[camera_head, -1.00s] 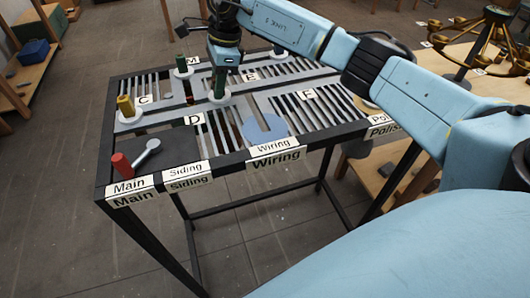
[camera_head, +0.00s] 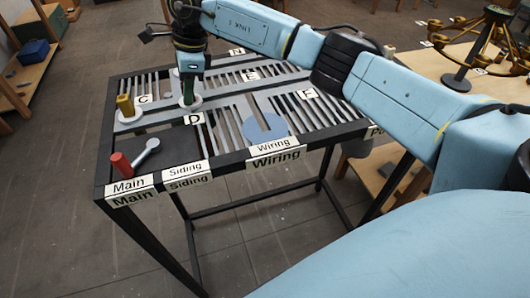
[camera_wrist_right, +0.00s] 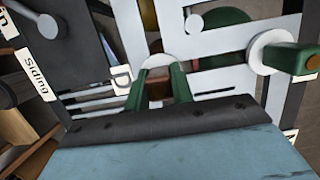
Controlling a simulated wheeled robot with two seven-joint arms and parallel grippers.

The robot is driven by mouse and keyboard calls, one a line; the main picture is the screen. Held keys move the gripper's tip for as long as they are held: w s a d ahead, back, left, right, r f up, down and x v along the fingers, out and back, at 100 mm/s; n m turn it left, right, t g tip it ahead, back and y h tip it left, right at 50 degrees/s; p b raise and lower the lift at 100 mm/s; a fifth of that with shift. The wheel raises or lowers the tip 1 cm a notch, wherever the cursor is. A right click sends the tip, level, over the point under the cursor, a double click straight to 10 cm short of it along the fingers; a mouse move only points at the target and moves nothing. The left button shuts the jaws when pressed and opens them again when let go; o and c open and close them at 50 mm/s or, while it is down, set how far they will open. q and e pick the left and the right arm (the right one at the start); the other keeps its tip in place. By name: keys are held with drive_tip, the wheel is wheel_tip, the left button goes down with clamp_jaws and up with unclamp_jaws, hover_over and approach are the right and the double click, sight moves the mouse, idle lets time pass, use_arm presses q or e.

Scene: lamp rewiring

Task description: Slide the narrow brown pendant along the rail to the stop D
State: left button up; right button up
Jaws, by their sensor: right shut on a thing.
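My right gripper (camera_head: 189,90) is low over the slotted rail table, its green fingers shut on a narrow brown pendant. In the right wrist view, brown shows between the fingers (camera_wrist_right: 160,90), beside a white disc. In the head view, the fingers stand over a white disc (camera_head: 184,106). The stop label D (camera_head: 193,119) is just in front of that disc, towards the table's front edge. The head view does not show the pendant's lower part. My left gripper is not in view.
A yellow knob on a white disc (camera_head: 125,105) stands to the left, near label C (camera_head: 144,99). A red cylinder (camera_head: 121,162) and a grey lever (camera_head: 147,150) are at the front left. In the wrist view, a green and orange knob (camera_wrist_right: 300,58) is at the right.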

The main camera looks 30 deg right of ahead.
drive_tip(key=o, duration=1)
drive_tip(key=shift+f, duration=0.3)
drive_tip(key=shift+r, duration=0.1)
